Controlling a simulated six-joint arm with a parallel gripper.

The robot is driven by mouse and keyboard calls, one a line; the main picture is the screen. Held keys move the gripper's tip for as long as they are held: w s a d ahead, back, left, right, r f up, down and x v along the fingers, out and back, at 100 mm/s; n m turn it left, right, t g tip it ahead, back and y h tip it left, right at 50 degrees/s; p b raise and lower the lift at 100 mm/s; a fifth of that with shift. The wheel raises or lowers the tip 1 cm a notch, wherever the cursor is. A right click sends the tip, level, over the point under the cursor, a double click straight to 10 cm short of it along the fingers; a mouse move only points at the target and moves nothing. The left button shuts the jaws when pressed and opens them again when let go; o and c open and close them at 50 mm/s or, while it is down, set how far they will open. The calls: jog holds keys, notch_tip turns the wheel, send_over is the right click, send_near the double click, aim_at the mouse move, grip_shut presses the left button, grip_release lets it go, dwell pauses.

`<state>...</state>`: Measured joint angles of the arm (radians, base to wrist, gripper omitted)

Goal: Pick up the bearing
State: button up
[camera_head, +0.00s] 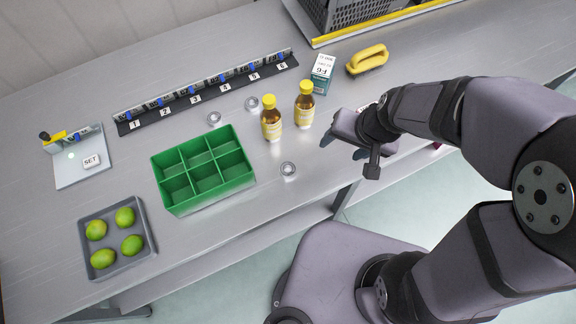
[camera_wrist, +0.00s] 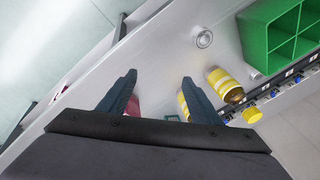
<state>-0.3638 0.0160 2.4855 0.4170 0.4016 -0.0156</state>
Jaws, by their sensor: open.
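Three small round metal parts that look like bearings lie on the grey bench in the head view. One bearing (camera_head: 288,169) is near the front edge, right of the green box. A second bearing (camera_head: 251,104) and a third bearing (camera_head: 213,118) lie behind the box. My gripper (camera_head: 341,149) is open and empty above the bench's front edge, to the right of the nearest bearing and apart from it. In the wrist view my gripper (camera_wrist: 159,79) shows both fingers spread, with one bearing (camera_wrist: 204,39) beyond them, up and to the right.
Two yellow-capped bottles (camera_head: 271,124) (camera_head: 304,105) stand behind the nearest bearing. A green divided box (camera_head: 209,206) is to its left.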

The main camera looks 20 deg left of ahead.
jog(key=a+r+m+t+y+p, duration=0.1)
jog(key=a+t+y+p, duration=0.1)
jog(key=a, duration=1.4)
jog(key=m+t+h+b, duration=0.2)
jog(key=t+h+b, duration=0.35)
jog(key=t, duration=0.45)
send_near(288, 170)
jog(key=r, duration=0.1)
jog(key=w+r, duration=0.2)
jog(key=r, duration=0.1)
jog(key=shift+a+p, duration=0.25)
jog(key=shift+p, duration=0.05)
jog(key=f+n, duration=0.1)
jog(key=f, duration=0.1)
jog(key=s+f+n, duration=0.1)
jog(key=shift+d+f+n+y+b, duration=0.15)
jog(key=shift+f+n+y+b, duration=0.1)
jog(key=shift+f+n+b, duration=0.1)
jog(key=shift+f, duration=0.25)
jog(key=shift+p+x, duration=0.3)
jog(key=shift+x, duration=0.8)
jog(key=shift+w+d, duration=0.1)
jog(key=shift+w, duration=0.25)
jog(key=p+x, duration=0.1)
jog(key=x, duration=0.2)
jog(key=shift+d+p, duration=0.2)
jog(key=shift+p, duration=0.2)
jog(key=shift+x, duration=0.75)
jog(key=shift+s+f, duration=0.1)
jog(key=shift+f, duration=0.05)
